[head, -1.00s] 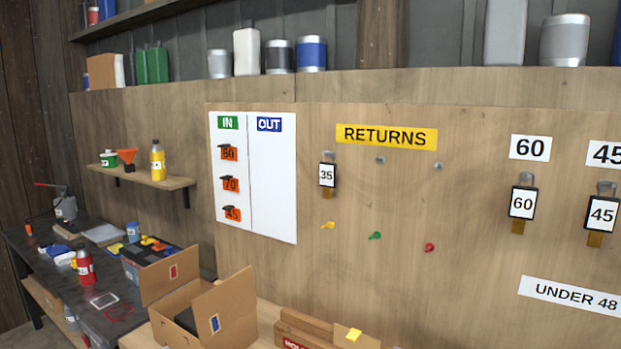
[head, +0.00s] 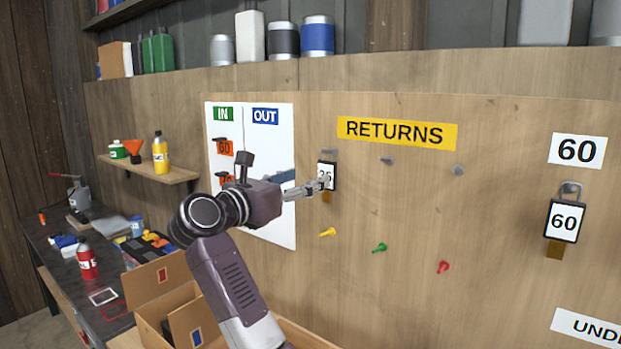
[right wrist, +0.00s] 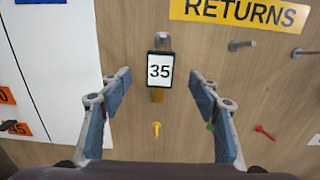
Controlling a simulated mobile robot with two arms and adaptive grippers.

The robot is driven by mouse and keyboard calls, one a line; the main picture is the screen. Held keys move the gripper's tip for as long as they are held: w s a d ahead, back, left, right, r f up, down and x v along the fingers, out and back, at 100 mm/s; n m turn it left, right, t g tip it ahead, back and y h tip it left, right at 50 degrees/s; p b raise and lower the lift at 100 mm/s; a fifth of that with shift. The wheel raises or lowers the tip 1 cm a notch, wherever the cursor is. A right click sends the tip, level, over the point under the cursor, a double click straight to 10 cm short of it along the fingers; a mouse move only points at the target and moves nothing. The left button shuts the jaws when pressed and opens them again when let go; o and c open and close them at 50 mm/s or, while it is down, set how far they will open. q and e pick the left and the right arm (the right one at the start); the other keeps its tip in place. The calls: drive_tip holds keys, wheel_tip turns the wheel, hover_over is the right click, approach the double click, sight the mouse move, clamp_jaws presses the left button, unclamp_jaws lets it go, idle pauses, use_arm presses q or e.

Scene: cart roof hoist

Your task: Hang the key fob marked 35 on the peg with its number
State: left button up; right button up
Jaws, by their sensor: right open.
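The key fob marked 35 (head: 327,178) hangs on a peg under the left end of the yellow RETURNS sign (head: 397,133). In the right wrist view the fob (right wrist: 159,71) shows its white 35 face, with a brass-coloured part below. My right gripper (head: 318,185) is in front of the fob and covers part of its number in the head view. In the right wrist view my right gripper (right wrist: 160,82) is open, one finger to each side of the fob, with gaps between. My left gripper is not in view.
Two bare grey pegs, (head: 387,160) the nearer one, stick out right of the fob. Yellow, green and red small pegs (head: 380,248) sit below. A fob marked 60 (head: 564,221) hangs under its 60 label (head: 577,150). The white IN/OUT board (head: 275,220) is behind my arm.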

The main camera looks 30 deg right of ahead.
sight(325, 171)
drive_tip(key=p+x, duration=0.3)
drive_tip(key=x, duration=0.3)
drive_tip(key=shift+d+r, duration=0.1)
drive_tip(key=shift+d, duration=0.1)
drive_tip(key=shift+w+d, duration=0.25)
drive_tip(key=shift+d, duration=0.3)
drive_tip(key=shift+c, duration=0.7)
drive_tip(key=c, duration=1.3)
drive_tip(key=shift+r, duration=0.2)
drive_tip(key=shift+a, duration=0.1)
drive_tip(key=shift+s+a+r, duration=0.2)
drive_tip(key=shift+s+a, duration=0.1)
drive_tip(key=shift+a, duration=0.4)
drive_tip(key=shift+s+a+r, duration=0.2)
drive_tip(key=shift+s+a, duration=0.1)
drive_tip(key=shift+a, duration=0.45)
drive_tip(key=shift+s+a+r, duration=0.2)
drive_tip(key=shift+s+a, duration=0.15)
drive_tip(key=shift+a, duration=0.35)
